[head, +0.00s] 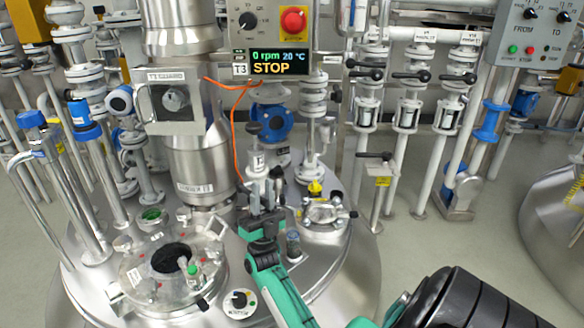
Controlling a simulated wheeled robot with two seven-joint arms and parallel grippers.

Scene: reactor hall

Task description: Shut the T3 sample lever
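The T3 tank (345,255) has a steel lid and a display (270,62) above it reading "T3" and "STOP". My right gripper (264,203) is over the middle of the lid, pointing away from me. It is at the lower part of a slim steel valve fitting (257,160) with a white label and a dark handle (254,128) on top. The gripper overlaps the fitting's base, and I cannot tell whether it touches it. Its finger gap is too small to read. No readable label marks the sample lever. My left gripper is not in view.
A round glass-covered port (172,262) is left of the gripper, and a clamped port (325,212) is right of it. A black-handled valve post (375,185) stands beyond the lid's right edge. Pipes crowd the back. Open floor (420,235) lies to the right.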

